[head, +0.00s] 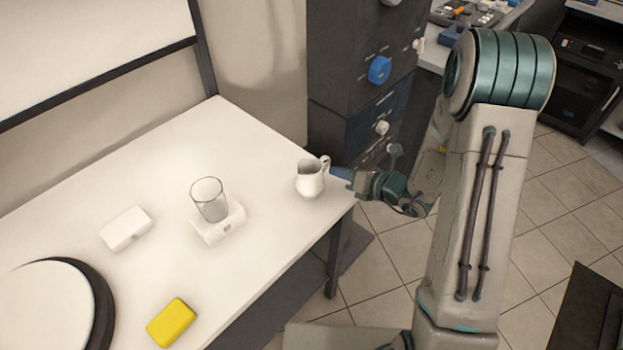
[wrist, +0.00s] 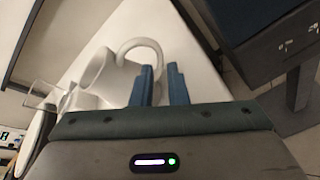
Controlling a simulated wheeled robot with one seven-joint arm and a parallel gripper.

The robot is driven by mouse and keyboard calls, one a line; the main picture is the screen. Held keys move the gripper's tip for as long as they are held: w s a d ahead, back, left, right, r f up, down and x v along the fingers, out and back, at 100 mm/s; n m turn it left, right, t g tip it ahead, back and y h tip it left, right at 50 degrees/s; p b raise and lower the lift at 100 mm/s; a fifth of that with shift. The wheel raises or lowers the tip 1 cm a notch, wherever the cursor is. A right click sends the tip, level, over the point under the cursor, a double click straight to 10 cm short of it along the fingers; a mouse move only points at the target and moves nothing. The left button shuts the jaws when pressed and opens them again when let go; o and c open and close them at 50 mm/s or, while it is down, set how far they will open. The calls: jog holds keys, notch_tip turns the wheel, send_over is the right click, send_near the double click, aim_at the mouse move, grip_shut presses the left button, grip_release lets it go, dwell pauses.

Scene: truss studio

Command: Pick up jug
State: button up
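The white jug (head: 309,180) stands upright near the table's far right corner, its handle turned right toward my gripper. In the wrist view the jug (wrist: 97,72) is left of the fingers, and its handle curls over to them. My gripper (wrist: 160,72) has two blue fingers with a narrow gap between them. The handle's outer side runs into or just beyond this gap. I cannot tell whether the fingers touch it. In the head view my gripper (head: 342,173) reaches in from the right at the table edge, low beside the handle.
A clear glass (head: 210,200) stands on a white block (head: 219,226) left of the jug. Another white block (head: 125,229), a yellow sponge-like block (head: 171,322) and a round white-topped object (head: 45,310) are farther left. A dark cabinet (head: 350,60) with knobs rises behind the table corner.

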aim_at(327, 157)
jog(key=shift+p+x, duration=0.35)
jog(key=shift+x, duration=2.4)
grip_shut()
jog(key=shift+r, duration=0.25)
jog(key=shift+r, duration=1.75)
jog(key=d+r, duration=0.7)
jog(key=d, duration=0.4)
jog(key=shift+d, duration=0.3)
